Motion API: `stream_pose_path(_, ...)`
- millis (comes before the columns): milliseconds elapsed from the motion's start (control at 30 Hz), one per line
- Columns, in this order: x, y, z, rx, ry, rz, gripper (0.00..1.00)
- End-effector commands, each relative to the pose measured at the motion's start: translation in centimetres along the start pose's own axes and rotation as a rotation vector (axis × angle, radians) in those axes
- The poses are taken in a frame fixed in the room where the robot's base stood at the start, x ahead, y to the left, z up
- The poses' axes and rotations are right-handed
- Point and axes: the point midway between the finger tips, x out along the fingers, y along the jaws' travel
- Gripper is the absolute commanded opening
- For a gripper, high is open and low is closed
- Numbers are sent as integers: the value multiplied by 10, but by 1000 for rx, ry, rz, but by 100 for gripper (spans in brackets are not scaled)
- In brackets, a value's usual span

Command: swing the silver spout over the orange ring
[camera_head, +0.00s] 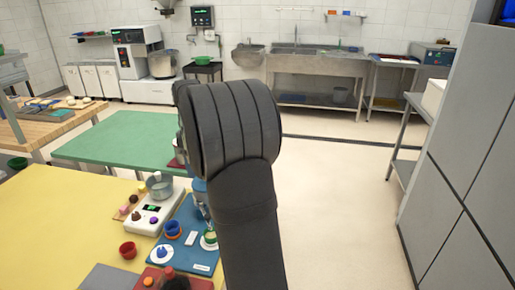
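My dark arm covers the middle of the head view. A small grey and blue end piece, which looks like my gripper (205,211), shows at its left edge, just above the blue mat (201,267). Its fingers are too small and partly hidden to tell open from shut. A blue cup (172,227) with an orange-red band, possibly the orange ring, stands on the mat. A green and yellow cup on a white saucer (209,245) sits just below my gripper. I cannot make out the silver spout for sure; my arm may hide it.
A white scale (147,222) with a metal pot (160,187) stands left of the mat. A red cup (128,250) and a white dish with a blue piece (161,253) are nearby. The yellow table (60,225) is mostly clear at left. A grey cabinet (465,190) stands right.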

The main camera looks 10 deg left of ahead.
Motion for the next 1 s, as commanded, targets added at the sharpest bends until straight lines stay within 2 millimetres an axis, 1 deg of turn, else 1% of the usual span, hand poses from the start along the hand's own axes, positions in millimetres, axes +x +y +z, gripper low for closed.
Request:
stream_pose_path(33,0,0,0,5,0,0,53)
stream_pose_path(100,0,-1,1,36,0,0,43)
stream_pose_path(167,-1,-2,2,90,0,1,43)
stream_pose_path(233,-2,-5,3,190,0,1,43)
stream_pose_path(800,-12,-32,24,1357,-1,7,43)
stream_pose_path(900,-12,-36,27,1512,-2,8,43)
stream_pose_path(1000,-13,-38,28,1619,-1,9,43)
